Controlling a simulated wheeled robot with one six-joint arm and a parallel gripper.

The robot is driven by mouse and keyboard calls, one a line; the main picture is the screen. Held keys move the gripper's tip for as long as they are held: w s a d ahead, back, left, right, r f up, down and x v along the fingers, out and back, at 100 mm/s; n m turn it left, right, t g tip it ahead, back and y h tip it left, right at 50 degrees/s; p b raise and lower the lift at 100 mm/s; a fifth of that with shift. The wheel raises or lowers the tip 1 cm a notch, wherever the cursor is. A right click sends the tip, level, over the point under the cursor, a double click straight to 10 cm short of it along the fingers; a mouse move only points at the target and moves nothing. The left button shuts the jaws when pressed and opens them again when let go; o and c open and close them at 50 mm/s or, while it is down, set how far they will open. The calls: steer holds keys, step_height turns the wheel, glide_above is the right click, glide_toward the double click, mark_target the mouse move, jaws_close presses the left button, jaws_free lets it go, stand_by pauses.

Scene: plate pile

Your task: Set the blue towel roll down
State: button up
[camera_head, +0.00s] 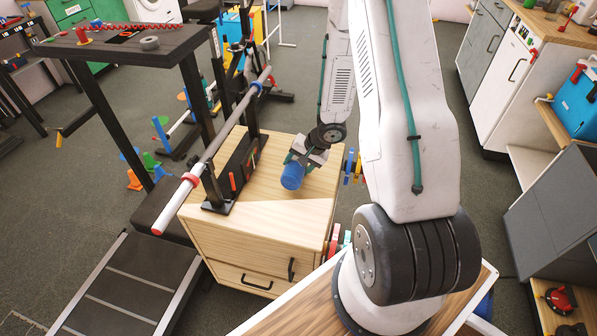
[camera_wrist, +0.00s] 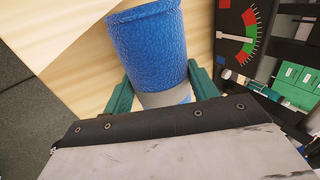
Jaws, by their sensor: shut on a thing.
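The blue towel roll (camera_head: 292,176) is at the end of my gripper (camera_head: 303,160), over the light wooden cabinet top (camera_head: 265,180). In the wrist view the roll (camera_wrist: 148,45) lies between the two green fingers of my gripper (camera_wrist: 160,78), which are shut on it near its pale grey end. The roll looks tilted in the head view. Pale wood shows behind it in the wrist view. I cannot tell whether its lower end touches the cabinet top.
A black stand (camera_head: 237,168) with a long grey bar (camera_head: 222,130) takes up the left of the cabinet top. The front part (camera_head: 270,215) of the top is bare. A red and green dial (camera_wrist: 238,38) is near the roll in the wrist view.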

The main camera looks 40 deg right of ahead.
steer(key=shift+d+f, duration=0.1)
steer(key=shift+f, duration=1.65)
steer(key=o, duration=1.1)
steer(key=shift+f, duration=0.1)
